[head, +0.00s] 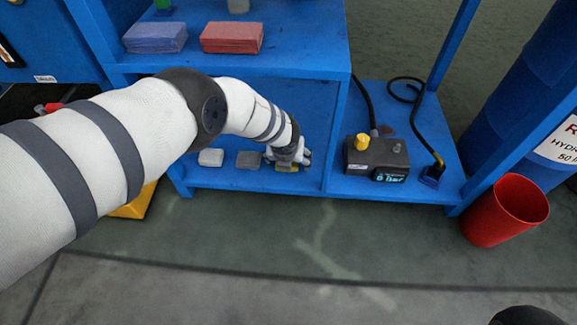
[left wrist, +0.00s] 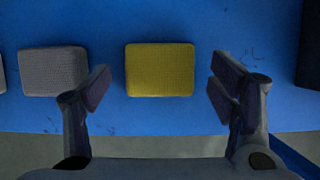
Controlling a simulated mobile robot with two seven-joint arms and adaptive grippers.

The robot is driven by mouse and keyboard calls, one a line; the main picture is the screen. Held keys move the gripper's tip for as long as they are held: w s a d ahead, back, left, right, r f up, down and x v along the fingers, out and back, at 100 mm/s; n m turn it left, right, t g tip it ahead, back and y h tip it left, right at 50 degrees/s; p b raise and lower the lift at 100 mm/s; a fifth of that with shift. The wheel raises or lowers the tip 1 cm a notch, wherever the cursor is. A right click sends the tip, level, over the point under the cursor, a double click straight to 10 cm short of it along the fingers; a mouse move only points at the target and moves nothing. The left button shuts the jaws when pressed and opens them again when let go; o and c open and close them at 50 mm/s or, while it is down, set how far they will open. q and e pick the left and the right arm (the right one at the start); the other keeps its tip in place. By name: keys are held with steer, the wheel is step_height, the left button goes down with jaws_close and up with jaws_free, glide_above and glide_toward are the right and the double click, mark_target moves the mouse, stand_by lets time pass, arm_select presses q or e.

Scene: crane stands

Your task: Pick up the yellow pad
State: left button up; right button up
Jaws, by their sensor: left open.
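The yellow pad (left wrist: 160,70) lies flat on the blue shelf, near its front edge, between my left gripper's fingers in the left wrist view. In the head view the yellow pad (head: 287,167) shows only in part, mostly hidden by my left gripper (head: 292,160). The left gripper (left wrist: 160,100) is open and empty, with one finger on each side of the pad. I cannot tell how far above the shelf the fingertips are. My right gripper is not in view.
A grey pad (head: 249,159) and a white pad (head: 211,157) lie to the left on the lower shelf (head: 230,180). Blue and red stacks (head: 231,37) sit on the upper shelf. A pressure box (head: 376,157) stands right, past a blue divider. A red bin (head: 503,212) stands far right.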

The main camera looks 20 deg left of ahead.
arm_select(q)
steer(key=shift+w+a+f, duration=0.1)
steer(key=shift+w+f, duration=0.1)
steer(key=shift+f, duration=0.05)
steer(key=c, duration=1.1)
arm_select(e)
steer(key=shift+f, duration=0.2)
arm_select(q)
steer(key=shift+o, duration=0.2)
steer(key=shift+r, duration=0.1)
steer(key=shift+r, duration=0.25)
steer(key=p+v, duration=0.3)
steer(key=shift+w+r, duration=0.3)
steer(key=shift+s+d+r+p, duration=0.1)
steer(key=shift+s+d+p, duration=0.05)
steer(key=shift+s+p, duration=0.35)
steer(key=shift+s+d+r+p, duration=0.1)
steer(key=shift+s+d+p, duration=0.05)
steer(key=shift+s+p, duration=0.3)
steer(key=s+d+p, duration=0.4)
steer(key=s+p, duration=0.7)
steer(key=s, duration=0.4)
steer(key=shift+f, duration=0.5)
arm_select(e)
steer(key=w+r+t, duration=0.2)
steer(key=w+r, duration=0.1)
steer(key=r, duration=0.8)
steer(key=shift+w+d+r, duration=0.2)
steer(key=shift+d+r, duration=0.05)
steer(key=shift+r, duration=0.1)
